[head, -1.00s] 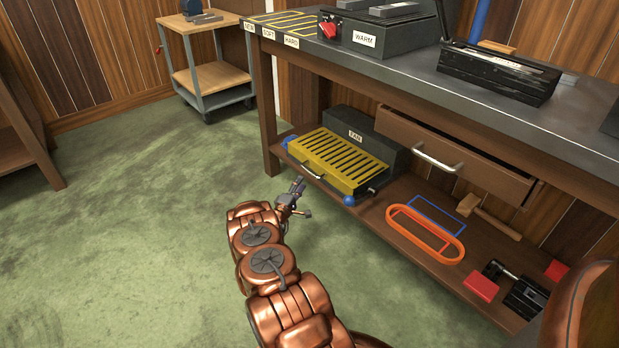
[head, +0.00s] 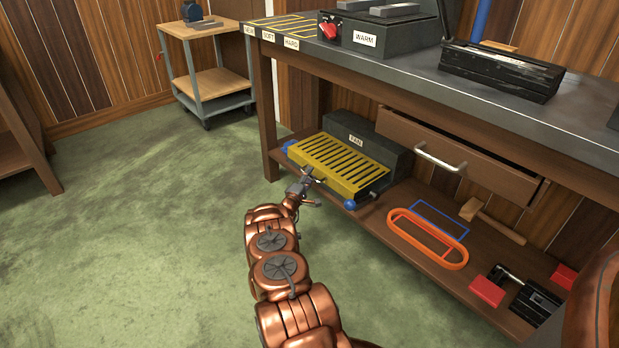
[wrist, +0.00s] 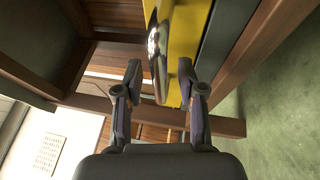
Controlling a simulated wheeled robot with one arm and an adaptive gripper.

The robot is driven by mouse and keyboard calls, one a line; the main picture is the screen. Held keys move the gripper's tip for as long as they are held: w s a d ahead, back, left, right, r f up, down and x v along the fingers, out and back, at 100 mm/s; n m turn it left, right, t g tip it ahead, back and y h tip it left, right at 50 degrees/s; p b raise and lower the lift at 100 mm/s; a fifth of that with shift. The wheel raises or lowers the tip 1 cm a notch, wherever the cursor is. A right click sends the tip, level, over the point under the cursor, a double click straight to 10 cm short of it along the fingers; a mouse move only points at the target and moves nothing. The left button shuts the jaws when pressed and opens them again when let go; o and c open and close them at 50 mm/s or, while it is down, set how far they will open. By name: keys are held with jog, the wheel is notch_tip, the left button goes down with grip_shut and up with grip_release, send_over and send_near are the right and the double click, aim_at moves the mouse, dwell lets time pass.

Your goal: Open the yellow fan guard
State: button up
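The yellow fan guard (head: 338,164) is a slotted panel on the front of the dark fan box (head: 375,146), on the bench's lower shelf. It looks shut. My gripper (head: 308,173) is at the guard's front edge and hides much of its handle in the head view. In the wrist view, my gripper (wrist: 159,72) is open. The metal handle (wrist: 157,48) lies between and just beyond its fingertips, with the yellow guard (wrist: 187,25) behind it. I cannot tell whether a finger touches the handle.
An orange ring (head: 428,238), a mallet (head: 492,222) and a red block (head: 487,291) lie to the right on the shelf (head: 385,232). A half-open drawer (head: 455,160) juts out above. The green floor (head: 130,220) at left is clear.

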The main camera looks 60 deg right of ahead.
jog(key=shift+c, duration=0.2)
grip_shut()
dwell(0.4)
